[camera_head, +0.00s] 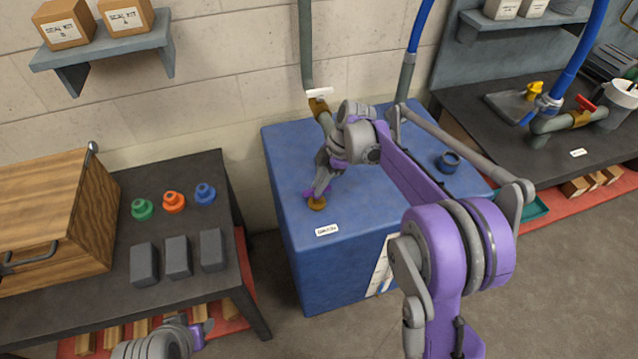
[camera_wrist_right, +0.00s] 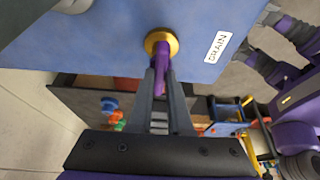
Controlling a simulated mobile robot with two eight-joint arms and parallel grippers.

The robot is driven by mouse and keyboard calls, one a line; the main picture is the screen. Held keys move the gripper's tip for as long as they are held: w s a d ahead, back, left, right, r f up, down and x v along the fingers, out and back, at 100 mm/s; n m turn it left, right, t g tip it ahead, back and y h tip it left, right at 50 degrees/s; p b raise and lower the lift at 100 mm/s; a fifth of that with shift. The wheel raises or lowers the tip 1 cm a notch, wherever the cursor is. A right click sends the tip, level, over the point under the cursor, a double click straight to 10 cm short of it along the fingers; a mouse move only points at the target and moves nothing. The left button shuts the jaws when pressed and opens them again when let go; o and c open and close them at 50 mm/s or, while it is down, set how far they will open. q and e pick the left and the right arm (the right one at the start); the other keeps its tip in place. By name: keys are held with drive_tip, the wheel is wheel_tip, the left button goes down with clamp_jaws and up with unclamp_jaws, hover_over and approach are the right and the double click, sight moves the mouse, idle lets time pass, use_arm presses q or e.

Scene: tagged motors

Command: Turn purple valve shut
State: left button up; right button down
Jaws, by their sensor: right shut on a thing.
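The purple valve (camera_head: 311,194) is a small purple handle on a brass fitting (camera_head: 317,204) at the front left of the blue tank's top. In the right wrist view the purple handle (camera_wrist_right: 163,62) stands out from the round brass fitting (camera_wrist_right: 161,42). My right gripper (camera_head: 322,186) reaches down to the valve, and its fingers (camera_wrist_right: 162,78) are shut on the purple handle. The fingers hide part of the handle. My left gripper (camera_head: 203,332) is at the bottom edge left of centre; its jaws are too small and cut off to judge.
The blue tank (camera_head: 292,150) carries a white label and a dark blue ring (camera_head: 448,161). A dark table (camera_head: 215,170) at left holds coloured knobs, grey blocks and a wooden cabinet (camera_head: 60,215). A bench at right holds a pipe with a red valve (camera_head: 586,103).

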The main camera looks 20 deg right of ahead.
idle(0.4)
drive_tip(key=c, duration=0.8)
unclamp_jaws()
drive_tip(key=shift+c, duration=0.2)
drive_tip(key=v, duration=1)
drive_tip(key=shift+r+p, duration=0.35)
drive_tip(key=shift+r, duration=0.05)
drive_tip(key=shift+d, duration=0.1)
drive_tip(key=s+a+r+m+t+h+p, duration=0.2)
drive_tip(key=s+m, duration=0.6)
drive_tip(key=s, duration=0.5)
drive_tip(key=s+f+m+t+h+p, duration=0.1)
drive_tip(key=s+f+m, duration=0.2)
drive_tip(key=s+m, duration=0.2)
drive_tip(key=s+f+m+t+h, duration=0.1)
drive_tip(key=s+m, duration=0.4)
drive_tip(key=s, duration=0.5)
wheel_tip(320, 180, down, 2)
drive_tip(key=shift+t+h+p, duration=0.3)
drive_tip(key=shift+t+p, duration=0.05)
drive_tip(key=shift+t, duration=0.45)
